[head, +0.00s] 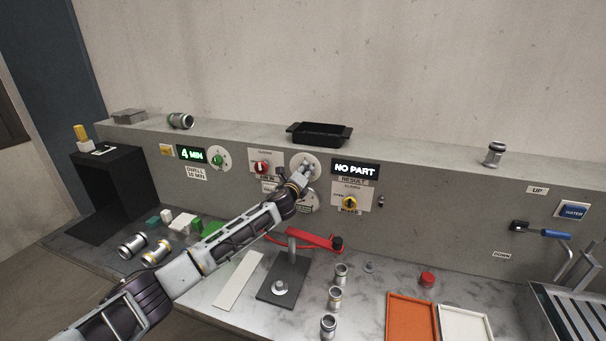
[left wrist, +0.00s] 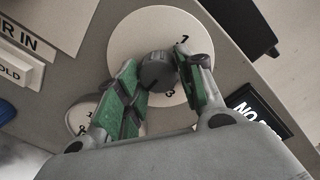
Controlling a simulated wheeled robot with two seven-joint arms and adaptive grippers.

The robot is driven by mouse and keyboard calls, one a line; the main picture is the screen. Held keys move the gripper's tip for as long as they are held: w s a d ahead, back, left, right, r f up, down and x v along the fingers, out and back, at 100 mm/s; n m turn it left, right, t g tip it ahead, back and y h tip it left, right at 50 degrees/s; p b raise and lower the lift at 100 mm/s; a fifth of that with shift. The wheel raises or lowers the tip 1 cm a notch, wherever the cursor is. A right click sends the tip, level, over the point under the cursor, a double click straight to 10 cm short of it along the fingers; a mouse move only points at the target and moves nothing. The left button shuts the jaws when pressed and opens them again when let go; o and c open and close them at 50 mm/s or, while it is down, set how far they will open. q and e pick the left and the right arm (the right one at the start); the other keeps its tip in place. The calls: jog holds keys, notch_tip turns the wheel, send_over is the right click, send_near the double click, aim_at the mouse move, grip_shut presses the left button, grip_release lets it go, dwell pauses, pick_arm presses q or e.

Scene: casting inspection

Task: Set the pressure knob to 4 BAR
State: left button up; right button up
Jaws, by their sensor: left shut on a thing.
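The pressure knob (left wrist: 157,72) is a dark grey round knob on a white round dial plate (left wrist: 127,42). The numerals 1 and 3 are legible on the plate; other marks are hidden by my fingers. My left gripper (left wrist: 158,76) has its green-padded fingers on both sides of the knob, shut on it. The knob's pointer is not clear enough to read a setting. In the head view the dial plate (head: 297,158) is on the panel front, and my left gripper (head: 305,172) covers the knob. My right gripper is not in view.
A round gauge (head: 308,205) is below, partly hidden. A red-handled clamp (head: 310,240) stands on the bench beneath my arm.

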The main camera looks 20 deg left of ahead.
aim_at(304, 172)
pick_arm(q)
jog(key=o, duration=1)
jog(key=shift+s, duration=2.1)
jog(key=shift+s+r, duration=0.15)
jog(key=shift+s, duration=1.8)
jog(key=shift+s+r, duration=0.1)
jog(key=shift+s, duration=1.8)
